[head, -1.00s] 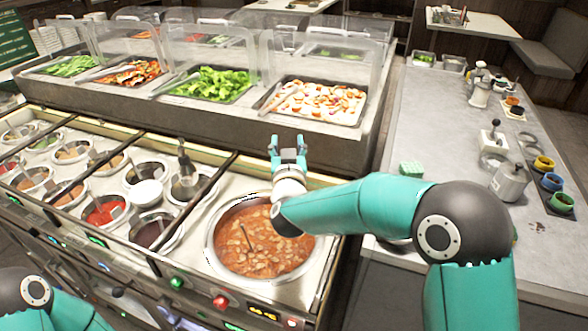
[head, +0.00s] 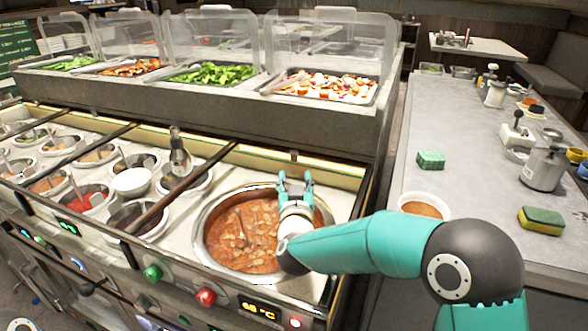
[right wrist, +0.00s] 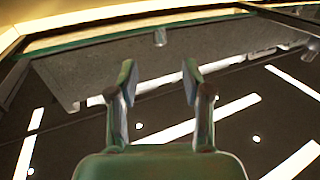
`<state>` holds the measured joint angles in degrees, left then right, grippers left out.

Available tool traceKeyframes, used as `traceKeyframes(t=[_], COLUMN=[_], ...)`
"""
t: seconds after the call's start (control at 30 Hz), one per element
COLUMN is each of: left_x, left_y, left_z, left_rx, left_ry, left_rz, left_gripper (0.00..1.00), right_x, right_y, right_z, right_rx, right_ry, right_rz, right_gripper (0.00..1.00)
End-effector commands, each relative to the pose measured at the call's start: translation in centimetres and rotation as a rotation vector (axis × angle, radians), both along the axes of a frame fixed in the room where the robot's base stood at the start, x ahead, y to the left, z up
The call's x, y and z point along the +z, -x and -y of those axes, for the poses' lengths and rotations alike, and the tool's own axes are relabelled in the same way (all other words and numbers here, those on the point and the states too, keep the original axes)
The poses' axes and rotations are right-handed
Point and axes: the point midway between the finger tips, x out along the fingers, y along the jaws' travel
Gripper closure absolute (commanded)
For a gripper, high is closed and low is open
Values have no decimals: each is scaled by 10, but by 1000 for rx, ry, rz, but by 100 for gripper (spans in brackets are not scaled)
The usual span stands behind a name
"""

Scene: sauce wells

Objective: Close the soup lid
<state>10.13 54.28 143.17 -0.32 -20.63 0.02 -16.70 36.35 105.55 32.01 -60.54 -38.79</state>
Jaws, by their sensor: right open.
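The soup well (head: 215,226) is uncovered, with brown chunky soup (head: 240,245) and a ladle in it. What looks like the soup lid (head: 345,176) stands raised along the back of the well, with a small knob (head: 294,155) at its upper edge. In the right wrist view a similar knob (right wrist: 160,37) shows beyond the fingertips, on a framed panel. My right gripper (head: 295,176) is open and empty above the back of the soup, just in front of the raised lid, apparently apart from the knob. My left gripper is out of view.
Small sauce wells (head: 85,200) with spoons lie to the left. The salad counter (head: 230,105) with clear guards stands behind. On the right counter (head: 430,115) are a bowl (head: 424,203), a green sponge (head: 430,159) and a yellow-green sponge (head: 541,220).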

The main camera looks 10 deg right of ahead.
Motion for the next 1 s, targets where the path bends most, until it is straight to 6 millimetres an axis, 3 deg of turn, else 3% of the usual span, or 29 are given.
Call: traceKeyframes(t=[0.17,0.7,1.0], left_x=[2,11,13], left_y=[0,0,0], left_z=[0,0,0], left_rx=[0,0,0], left_ry=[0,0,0], left_rz=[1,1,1], left_gripper=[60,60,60], right_x=[0,0,-1], right_y=[-13,-97,-116], right_z=[3,20,24], right_rx=[-3,-1,-1], right_ry=[-1,0,0], right_rz=[0,0,0], right_gripper=[51,51,51])
